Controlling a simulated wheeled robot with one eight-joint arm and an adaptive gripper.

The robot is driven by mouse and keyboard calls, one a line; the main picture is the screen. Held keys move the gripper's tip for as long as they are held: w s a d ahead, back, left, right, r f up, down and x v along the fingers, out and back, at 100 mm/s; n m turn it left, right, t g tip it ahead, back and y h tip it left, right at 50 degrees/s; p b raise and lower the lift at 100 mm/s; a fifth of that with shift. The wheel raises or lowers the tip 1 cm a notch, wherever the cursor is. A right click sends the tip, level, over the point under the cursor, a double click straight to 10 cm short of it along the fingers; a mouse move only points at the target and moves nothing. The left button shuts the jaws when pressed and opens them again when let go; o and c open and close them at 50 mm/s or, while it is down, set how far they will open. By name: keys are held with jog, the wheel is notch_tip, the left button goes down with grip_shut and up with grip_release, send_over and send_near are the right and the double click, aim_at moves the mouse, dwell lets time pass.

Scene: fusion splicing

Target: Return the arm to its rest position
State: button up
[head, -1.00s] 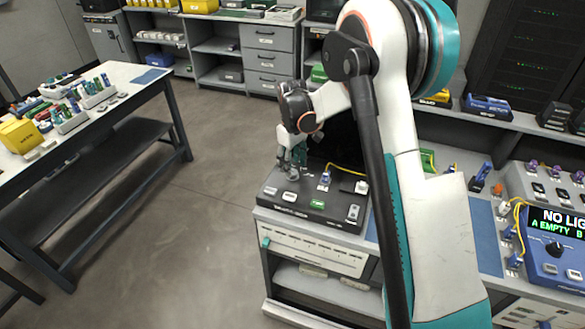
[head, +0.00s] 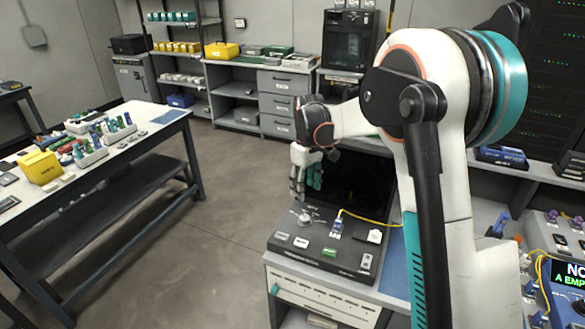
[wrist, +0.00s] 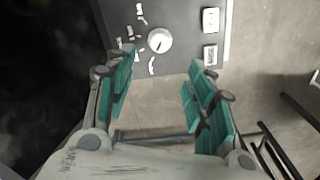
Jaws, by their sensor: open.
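My gripper (head: 306,172) is in the head view, at the end of my raised white and teal arm. It hangs above the back left part of a black splicing device (head: 345,257), apart from it. In the wrist view my gripper (wrist: 158,95) shows two teal-padded fingers spread wide with nothing between them. Beyond the fingertips, the wrist view shows a round knob (wrist: 159,41) and small labels on the device's dark panel. My arm's links hide part of the bench behind them.
The device stands on a bench with drawers (head: 320,296). A yellow cable (head: 362,218) runs over it. A table (head: 160,135) with a yellow box (head: 41,167) and several small parts stands at left. Open floor (head: 195,235) lies between. A blue instrument (head: 570,290) is at right.

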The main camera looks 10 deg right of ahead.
jog(key=s+r+m+t, duration=0.3)
jog(key=s+r, duration=1)
jog(key=s, duration=0.3)
jog(key=s+f+m+t, duration=0.2)
jog(key=s+m+t, duration=0.1)
jog(key=s, duration=1.4)
jog(key=shift+s+f+t, duration=0.2)
jog(key=shift+s+t, duration=0.2)
jog(key=shift+t, duration=0.2)
